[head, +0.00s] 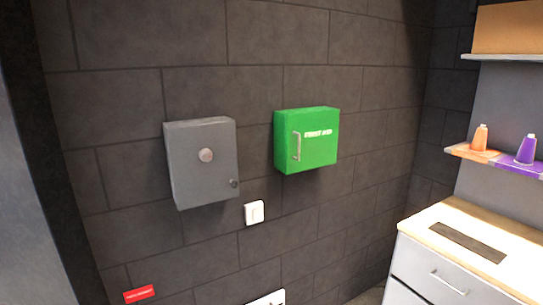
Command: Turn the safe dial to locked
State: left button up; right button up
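A grey safe box (188,178) is mounted on the dark block wall, left of the middle in the head view. Its door is shut. A round, lighter dial (206,155) sits near the middle of its front. A small dark round knob or lock (234,183) is at the lower right of the front. The dial's markings are too small to read, so I cannot tell its setting. Neither of my grippers shows in the head view.
A green first aid box (318,151) with a handle hangs right of the safe. A white switch (254,212) is below, between them. A red label (139,294) is low on the wall. At right are a drawer cabinet (415,262) and a shelf with orange (480,138) and purple (526,149) items.

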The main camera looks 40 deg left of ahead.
aim_at(205, 155)
jog(key=u, duration=0.3)
jog(key=i, duration=1.1)
jog(key=u, duration=0.75)
